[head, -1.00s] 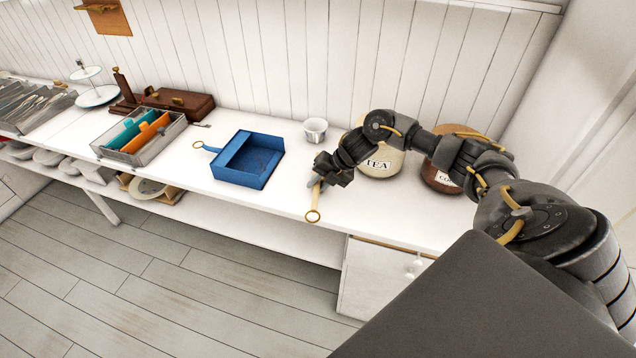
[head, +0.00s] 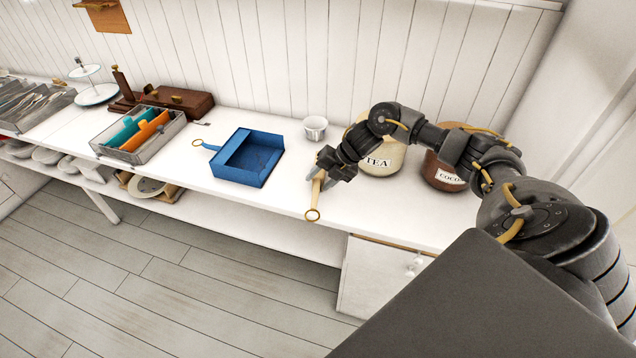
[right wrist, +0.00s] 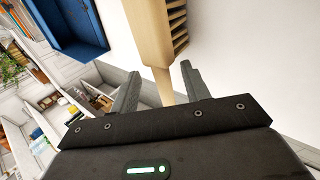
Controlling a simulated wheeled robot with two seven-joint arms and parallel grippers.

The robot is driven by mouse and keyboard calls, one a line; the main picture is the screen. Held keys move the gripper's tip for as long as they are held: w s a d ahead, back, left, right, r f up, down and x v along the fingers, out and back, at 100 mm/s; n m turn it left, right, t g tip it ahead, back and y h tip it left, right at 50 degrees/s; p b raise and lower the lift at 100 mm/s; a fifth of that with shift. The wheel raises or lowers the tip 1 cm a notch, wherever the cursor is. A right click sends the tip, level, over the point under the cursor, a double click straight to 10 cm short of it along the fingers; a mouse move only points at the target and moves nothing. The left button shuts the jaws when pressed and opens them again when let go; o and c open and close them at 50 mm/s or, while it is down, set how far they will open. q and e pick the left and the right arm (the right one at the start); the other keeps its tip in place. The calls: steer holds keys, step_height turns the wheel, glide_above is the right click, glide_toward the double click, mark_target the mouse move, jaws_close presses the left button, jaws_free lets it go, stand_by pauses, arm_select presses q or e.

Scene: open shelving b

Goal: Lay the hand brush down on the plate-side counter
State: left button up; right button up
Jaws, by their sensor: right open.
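The hand brush is a pale wooden brush with a ring at its handle end (head: 313,213). It lies on the white counter (head: 240,203), with the ring end near the front edge. In the right wrist view the brush's wooden body (right wrist: 150,30) and bristles show, and its handle runs down between the fingers. My right gripper (head: 322,177) is at the brush; in the right wrist view its fingers (right wrist: 160,85) stand open, one on each side of the handle with gaps. My left gripper is not in view.
A blue dustpan (head: 247,158) lies left of the brush. A white cup (head: 315,128), a tea canister (head: 385,160) and a cocoa canister (head: 444,172) stand behind and to the right. A grey divided box (head: 143,140) stands farther left. The counter between brush and dustpan is clear.

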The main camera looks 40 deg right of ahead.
steer(key=b+v, duration=0.1)
steer(key=v, duration=0.8)
